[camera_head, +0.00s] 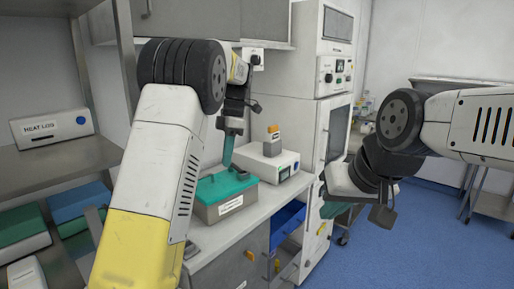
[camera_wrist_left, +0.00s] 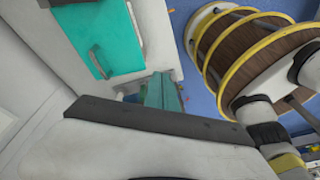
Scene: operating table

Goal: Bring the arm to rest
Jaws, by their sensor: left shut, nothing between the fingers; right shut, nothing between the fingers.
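My left arm comes in from the left, and my left gripper (camera_head: 229,154) hangs with teal fingers pointing down just above or behind the teal-lidded box (camera_head: 218,207); whether they touch cannot be told. It is shut and empty. In the left wrist view its teal fingers (camera_wrist_left: 163,92) are together, beside the box's teal lid (camera_wrist_left: 118,38) with its handle. My right arm comes in from the right, bent at the wrist. My right gripper (camera_head: 334,210) is shut and empty, low in front of the tall white cabinet, partly hidden by the wrist.
The box stands on a white counter (camera_head: 258,200) beside a white device (camera_head: 265,160). A tall white cabinet (camera_head: 290,90) stands behind.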

